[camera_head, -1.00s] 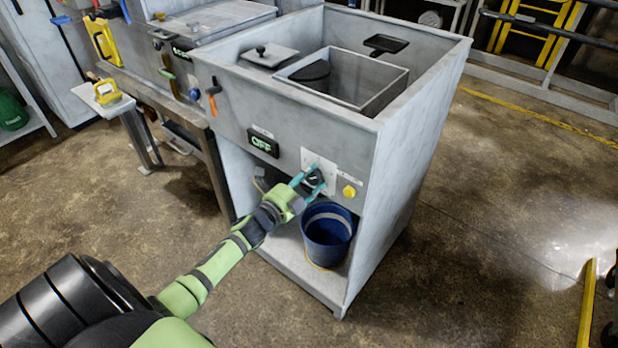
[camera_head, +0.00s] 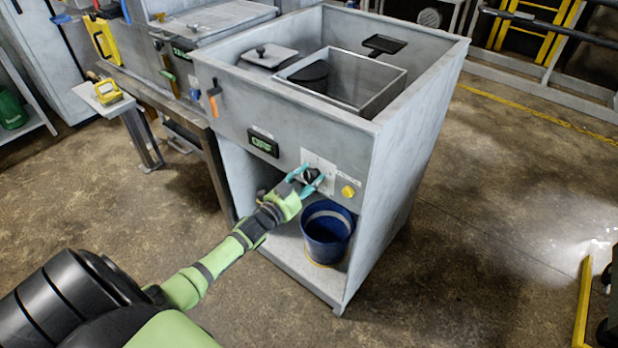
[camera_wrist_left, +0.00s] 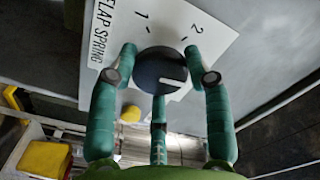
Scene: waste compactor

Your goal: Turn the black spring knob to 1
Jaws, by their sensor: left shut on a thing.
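The black spring knob (camera_head: 311,175) sits on a white plate (camera_head: 327,166) on the front of the grey compactor cabinet. In the left wrist view the knob (camera_wrist_left: 161,70) is round, with a white pointer line directed to the picture's right, at neither the 1 mark nor the 2 mark. The plate (camera_wrist_left: 110,50) reads "FLAP SPRING", with 1 above the knob to the left and 2 to the upper right. My left gripper (camera_head: 305,181) is shut on the knob, its teal fingers (camera_wrist_left: 161,75) on either side of it. My right gripper is not in view.
A yellow button (camera_head: 348,191) is right of the plate. A dark display (camera_head: 263,143) is left of it, its text reading OFF. A blue bucket (camera_head: 327,232) stands in the open space below. An orange-handled lever (camera_head: 213,96) hangs at the cabinet's left corner.

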